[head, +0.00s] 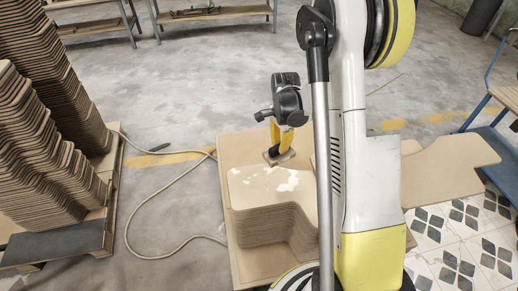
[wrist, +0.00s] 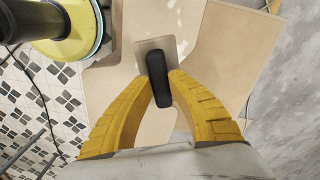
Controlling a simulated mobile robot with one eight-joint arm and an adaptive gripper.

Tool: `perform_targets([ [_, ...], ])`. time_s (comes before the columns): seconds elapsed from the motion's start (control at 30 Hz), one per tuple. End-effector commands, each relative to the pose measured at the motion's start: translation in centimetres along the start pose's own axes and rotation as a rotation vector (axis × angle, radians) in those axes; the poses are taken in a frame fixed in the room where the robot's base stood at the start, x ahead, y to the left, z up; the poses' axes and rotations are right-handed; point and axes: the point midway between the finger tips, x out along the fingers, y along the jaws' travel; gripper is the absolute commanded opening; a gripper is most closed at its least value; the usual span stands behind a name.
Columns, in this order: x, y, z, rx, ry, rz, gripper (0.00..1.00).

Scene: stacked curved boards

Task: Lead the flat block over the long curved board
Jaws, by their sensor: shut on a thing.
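The flat block (head: 279,158) is a thin plate with a black handle. It is at the far edge of the curved board (head: 250,190), which tops a stack and bears white patches (head: 290,181). My gripper (head: 281,142) is shut on the block's handle, its yellow fingers pointing down. In the wrist view the fingers of my gripper (wrist: 159,82) clasp the black handle of the flat block (wrist: 143,47) from both sides. I cannot tell whether the plate touches the board. My arm hides the board's right part in the head view.
A base sheet (head: 232,150) lies under the stack. Tall stacks of boards (head: 45,130) stand on a pallet at left. Another curved board shape (head: 450,165) extends at right. A cable (head: 160,190) crosses the floor. A blue-framed chair (head: 490,100) is far right.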

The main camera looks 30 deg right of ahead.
Motion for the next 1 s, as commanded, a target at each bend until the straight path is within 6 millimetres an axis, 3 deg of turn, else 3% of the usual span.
perform_targets([
  [0.03,1.6,0.1,-1.7,0.116,0.000,0.000,0.00],
  [0.1,3.0,0.4,-3.6,0.275,0.000,0.000,0.00],
  [0.33,5.8,1.1,-7.6,0.610,0.000,0.000,0.00],
  [0.87,6.4,1.3,-8.4,0.689,0.000,-0.001,0.00],
  [1.0,7.6,1.3,-8.4,0.688,0.000,-0.001,0.00],
])
